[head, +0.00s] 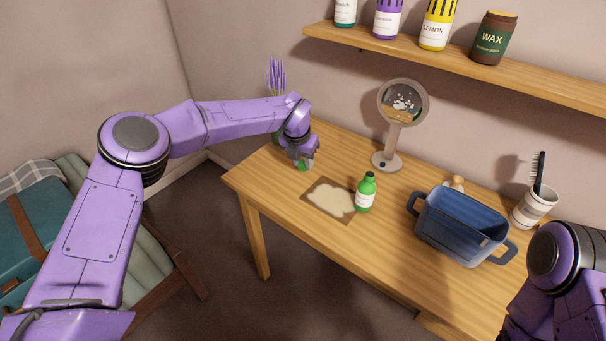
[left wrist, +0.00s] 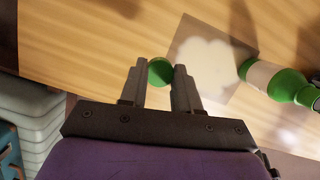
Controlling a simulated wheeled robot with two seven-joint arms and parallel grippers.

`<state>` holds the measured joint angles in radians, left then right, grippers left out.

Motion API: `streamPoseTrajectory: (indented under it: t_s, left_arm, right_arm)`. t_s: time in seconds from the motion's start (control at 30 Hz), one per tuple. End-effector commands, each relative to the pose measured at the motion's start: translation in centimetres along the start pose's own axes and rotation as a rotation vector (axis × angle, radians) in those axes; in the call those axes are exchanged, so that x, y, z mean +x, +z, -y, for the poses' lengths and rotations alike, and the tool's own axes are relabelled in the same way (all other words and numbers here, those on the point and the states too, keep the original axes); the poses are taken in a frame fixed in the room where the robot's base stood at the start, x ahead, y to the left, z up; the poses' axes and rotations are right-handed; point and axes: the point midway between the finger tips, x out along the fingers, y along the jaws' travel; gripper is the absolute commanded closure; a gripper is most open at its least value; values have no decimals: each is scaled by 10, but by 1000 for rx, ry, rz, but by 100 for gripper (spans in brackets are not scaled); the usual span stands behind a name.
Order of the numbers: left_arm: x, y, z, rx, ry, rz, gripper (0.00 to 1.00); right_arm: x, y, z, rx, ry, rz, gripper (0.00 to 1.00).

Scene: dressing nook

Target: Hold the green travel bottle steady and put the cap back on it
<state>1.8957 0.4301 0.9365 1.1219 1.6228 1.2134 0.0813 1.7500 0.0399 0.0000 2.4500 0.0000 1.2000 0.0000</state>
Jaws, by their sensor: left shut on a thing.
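The green travel bottle (head: 365,199) has a white label and stands upright on the wooden table, at the right edge of a brown mat with a pale blotch (head: 331,198). It shows at the right of the left wrist view (left wrist: 264,75). My left gripper (head: 303,166) is over the table's left end, left of the bottle and apart from it. Its fingers are shut on a small green cap (left wrist: 160,72), seen between the fingertips in the left wrist view. Whether the cap touches the table is unclear. My right arm enters at lower right; its gripper is out of view.
A blue basket (head: 463,232) stands right of the bottle, with a striped cup (head: 535,206) and brush beyond it. A round mirror (head: 387,161) stands behind the bottle. A purple plant (head: 276,76) is behind my left wrist. A shelf (head: 460,68) runs above.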

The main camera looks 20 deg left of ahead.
Motion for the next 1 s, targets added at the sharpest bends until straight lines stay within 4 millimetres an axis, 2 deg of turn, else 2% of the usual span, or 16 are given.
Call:
streamPoseTrajectory:
  t_s: [0.2,0.5,0.6,0.67,0.77,1.0]
  left_arm:
    - [-16,4,0,0,0,1,96]
    - [-16,4,0,0,0,0,96]
    - [-16,0,-1,51,-16,-1,96]
    - [-17,-6,0,144,-43,-2,96]
    - [-18,-24,3,405,-119,-1,96]
    - [-28,-74,13,1195,-338,0,96]
  right_arm:
    - [3,1,0,0,0,0,57]
    - [3,1,0,0,0,0,57]
    - [3,1,0,0,0,0,57]
    - [3,1,0,0,0,0,57]
    - [3,1,0,0,0,0,57]
    - [3,1,0,0,0,0,57]
